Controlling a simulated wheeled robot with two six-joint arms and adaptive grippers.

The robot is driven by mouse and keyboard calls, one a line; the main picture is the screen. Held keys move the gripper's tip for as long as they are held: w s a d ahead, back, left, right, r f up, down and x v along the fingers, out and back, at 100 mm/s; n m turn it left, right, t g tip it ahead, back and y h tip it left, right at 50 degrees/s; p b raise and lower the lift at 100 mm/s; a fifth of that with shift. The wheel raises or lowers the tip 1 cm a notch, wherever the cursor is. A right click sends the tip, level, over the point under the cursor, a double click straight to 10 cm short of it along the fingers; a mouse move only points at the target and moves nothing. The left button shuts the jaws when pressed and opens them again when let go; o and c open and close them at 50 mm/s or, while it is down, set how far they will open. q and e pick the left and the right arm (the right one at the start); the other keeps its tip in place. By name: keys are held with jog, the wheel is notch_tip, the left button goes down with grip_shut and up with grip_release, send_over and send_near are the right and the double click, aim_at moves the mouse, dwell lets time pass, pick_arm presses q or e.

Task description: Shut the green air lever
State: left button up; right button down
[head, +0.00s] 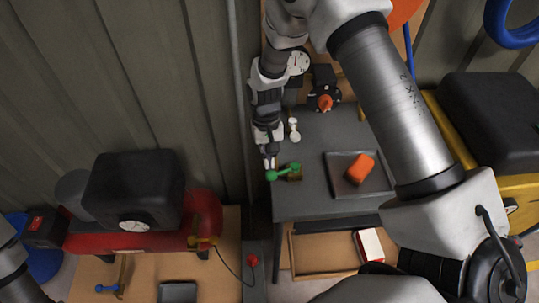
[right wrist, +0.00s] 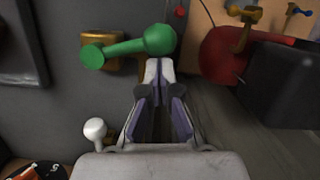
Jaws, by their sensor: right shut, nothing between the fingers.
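The green air lever (head: 283,171) sits on a brass valve body (head: 295,177) at the left edge of the grey bench. Its larger round end points left, toward the wall. In the right wrist view the green lever (right wrist: 128,47) lies across the top, with the brass body (right wrist: 95,38) behind its left end. My right gripper (head: 270,161) is shut and empty. Its fingertips (right wrist: 158,70) are right beside the lever's larger ball; I cannot tell whether they touch. My left gripper is out of view.
A white-knobbed lever (head: 294,130) stands behind the green one. A tray (head: 334,163) with an orange block (head: 360,168) lies to the right. A red compressor (head: 135,232) stands at lower left, and a red-knobbed lever (head: 252,261) is near it. The corrugated wall (head: 130,80) is close on the left.

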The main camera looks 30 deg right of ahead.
aim_at(274, 177)
jog(key=s+n, duration=0.1)
jog(key=s+a+n+p, duration=0.1)
jog(key=n, duration=0.1)
jog(key=shift+r+h, duration=0.15)
jog(key=shift+h, duration=0.25)
jog(key=s+n+p, duration=0.1)
jog(key=n, duration=0.1)
jog(key=s+n+p, duration=0.1)
jog(key=n, duration=0.1)
jog(key=shift+a+h, duration=0.15)
jog(key=shift+h, duration=0.25)
jog(key=s+n, duration=0.1)
jog(key=n, duration=0.1)
jog(key=shift+s+n+p, duration=0.3)
jog(key=shift+s+p, duration=0.1)
jog(key=shift+s+d+n+h, duration=0.2)
jog(key=shift+s+n+h, duration=0.25)
jog(key=shift+n, duration=0.45)
jog(key=shift+s+d, duration=0.1)
jog(key=shift+s, duration=0.1)
jog(key=shift+w, duration=0.1)
